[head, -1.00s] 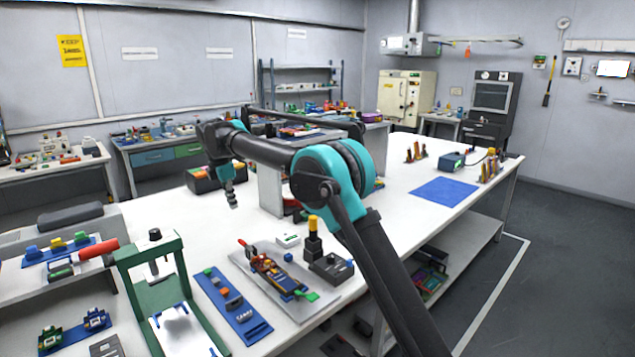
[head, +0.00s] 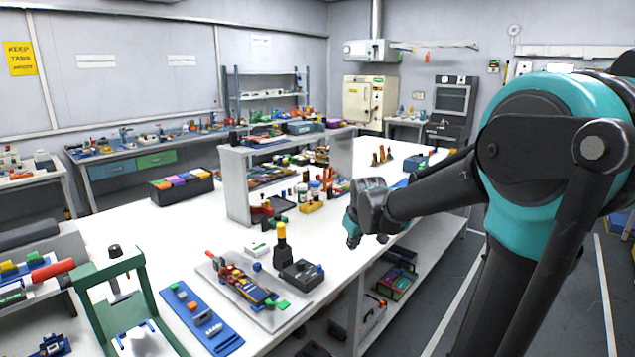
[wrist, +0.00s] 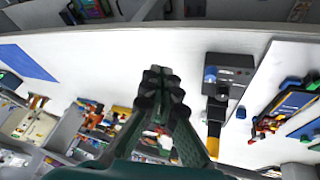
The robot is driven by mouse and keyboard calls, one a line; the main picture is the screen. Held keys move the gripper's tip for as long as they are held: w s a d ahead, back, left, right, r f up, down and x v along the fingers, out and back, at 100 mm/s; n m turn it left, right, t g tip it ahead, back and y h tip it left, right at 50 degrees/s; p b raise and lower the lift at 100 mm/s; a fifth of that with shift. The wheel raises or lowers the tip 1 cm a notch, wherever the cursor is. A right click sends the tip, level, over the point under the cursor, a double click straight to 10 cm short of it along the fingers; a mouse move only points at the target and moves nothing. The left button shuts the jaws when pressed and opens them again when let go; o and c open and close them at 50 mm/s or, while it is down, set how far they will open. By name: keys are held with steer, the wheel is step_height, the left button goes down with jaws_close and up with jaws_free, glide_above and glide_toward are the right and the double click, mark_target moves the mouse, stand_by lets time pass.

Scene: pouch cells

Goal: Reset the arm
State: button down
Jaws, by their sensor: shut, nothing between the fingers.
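My gripper (wrist: 162,92) shows in the wrist view with its dark fingers together and nothing between them. In the head view the end of my arm (head: 366,212) hangs over the right edge of the white table (head: 130,225), to the right of a dark block with a yellow-topped post. The fingertips are small and partly hidden there. My teal and black arm fills the right side of the head view.
The dark block (head: 302,272) with the yellow-topped post (head: 281,240) stands near the table edge. A tray (head: 285,318) of coloured parts and a blue strip (head: 196,318) lie left of it. A green press (head: 85,283) stands at front left. A white shelf (head: 237,185) stands behind.

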steer(key=s+d+f+m+t, duration=0.1)
steer(key=s+d+f+m, duration=0.45)
steer(key=s+d, duration=0.4)
steer(key=s+f+g, duration=0.1)
steer(key=s+f, duration=0.2)
steer(key=s, duration=0.4)
steer(key=s+a+f+g, duration=0.1)
steer(key=s+f, duration=0.3)
steer(key=s, duration=0.2)
steer(key=shift+s+g+h, duration=0.3)
steer(key=shift+s, duration=0.05)
